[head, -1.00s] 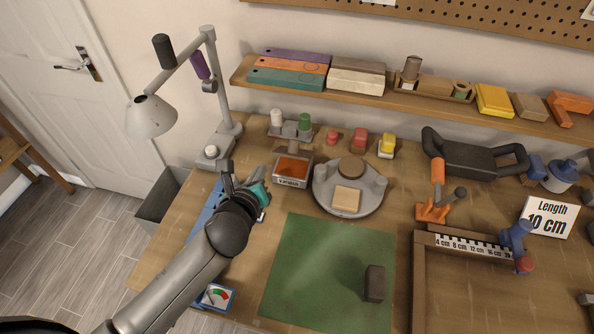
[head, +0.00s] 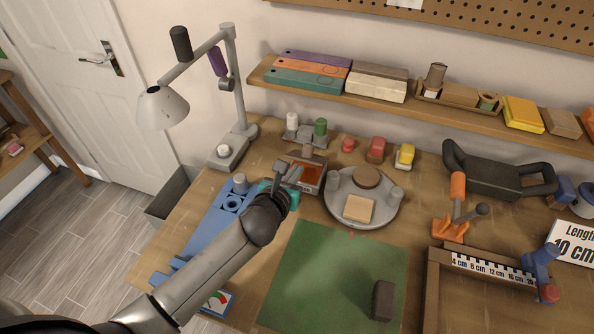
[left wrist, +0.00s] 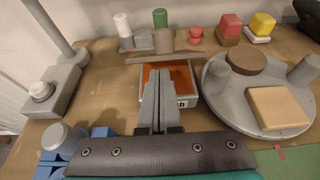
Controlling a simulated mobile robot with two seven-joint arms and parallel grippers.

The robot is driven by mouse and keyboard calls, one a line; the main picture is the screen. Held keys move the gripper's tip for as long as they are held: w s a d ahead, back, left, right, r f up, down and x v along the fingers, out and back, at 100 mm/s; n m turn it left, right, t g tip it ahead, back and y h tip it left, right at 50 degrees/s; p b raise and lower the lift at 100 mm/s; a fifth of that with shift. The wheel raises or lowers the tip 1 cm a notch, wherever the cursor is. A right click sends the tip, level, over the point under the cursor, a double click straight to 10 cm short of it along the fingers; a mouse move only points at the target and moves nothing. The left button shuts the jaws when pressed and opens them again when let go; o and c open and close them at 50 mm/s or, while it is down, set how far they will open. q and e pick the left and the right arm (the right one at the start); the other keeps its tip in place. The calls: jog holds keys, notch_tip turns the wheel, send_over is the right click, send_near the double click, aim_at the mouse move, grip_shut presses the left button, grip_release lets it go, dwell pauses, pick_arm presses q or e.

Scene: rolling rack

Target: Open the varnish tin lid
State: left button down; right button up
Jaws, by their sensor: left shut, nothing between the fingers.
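The varnish tin (head: 312,177) is a small pale box with orange varnish showing inside. It stands left of the round grey turntable, and its front label is mostly hidden by my gripper. In the left wrist view the tin (left wrist: 186,84) shows behind my fingers. A brownish lid (left wrist: 140,58) with a stubby knob appears as a thin slab above the tin's back part, apart from the front rim. My left gripper (head: 288,171) is shut and empty, with its fingertips (left wrist: 158,74) over or just in front of the tin's opening; contact cannot be told. My right gripper is not in view.
The turntable (head: 385,211) with a tan block is close on the right. A holder with small bottles (head: 304,134) stands behind the tin. The lamp base (head: 227,152) and a blue jig (head: 213,226) are to the left. A green mat (head: 335,275) lies in front.

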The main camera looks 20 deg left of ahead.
pick_arm(q)
jog(key=shift+w+f, duration=0.2)
jog(key=shift+w, duration=0.4)
jog(key=shift+r, duration=0.1)
